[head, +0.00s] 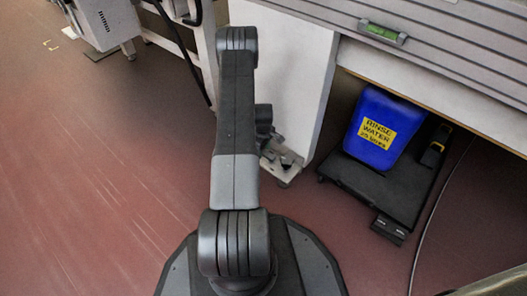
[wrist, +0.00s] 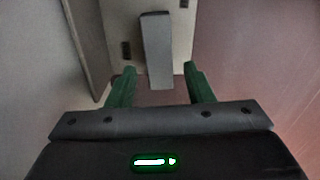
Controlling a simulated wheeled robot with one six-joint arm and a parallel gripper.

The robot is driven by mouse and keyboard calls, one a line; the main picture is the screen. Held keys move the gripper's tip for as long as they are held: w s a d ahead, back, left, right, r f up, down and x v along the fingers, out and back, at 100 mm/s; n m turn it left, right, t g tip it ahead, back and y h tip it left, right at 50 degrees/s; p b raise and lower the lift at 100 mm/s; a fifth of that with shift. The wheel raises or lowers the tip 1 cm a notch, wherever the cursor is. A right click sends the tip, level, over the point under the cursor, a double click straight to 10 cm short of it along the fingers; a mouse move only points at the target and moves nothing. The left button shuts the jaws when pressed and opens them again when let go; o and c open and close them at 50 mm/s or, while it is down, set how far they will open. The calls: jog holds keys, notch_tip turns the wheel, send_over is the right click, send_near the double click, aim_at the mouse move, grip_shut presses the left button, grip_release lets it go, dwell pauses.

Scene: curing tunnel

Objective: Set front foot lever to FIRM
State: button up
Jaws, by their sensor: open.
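In the wrist view a grey flat bar (wrist: 156,50), which looks like the foot lever, stands out over a pale plate (wrist: 185,30) with small dark marks on either side. Any FIRM lettering is too small to read. My gripper (wrist: 158,70) has two green fingers, spread apart on either side of the bar's near end. A gap shows on both sides, so it does not hold the bar. In the head view a metal foot (head: 281,165) with dark parts sits at the base of the white leg panel. My arm hides the gripper there.
A blue rinse water container (head: 383,130) stands on a black wheeled platform (head: 375,188) under the bench, right of the leg. A green level vial (head: 383,33) sits on the bench edge. A cable (head: 432,215) runs down at right. The red floor (head: 90,170) at left is clear.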

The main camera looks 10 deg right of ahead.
aim_at(264, 152)
jog(key=c, duration=1)
jog(key=shift+w+d+m, duration=0.1)
jog(key=shift+d+m, duration=0.05)
jog(key=shift+m, duration=0.45)
jog(key=o, duration=1)
notch_tip(264, 152, up, 14)
jog(key=p, duration=0.5)
jog(key=shift+f, duration=0.15)
jog(key=shift+f, duration=0.1)
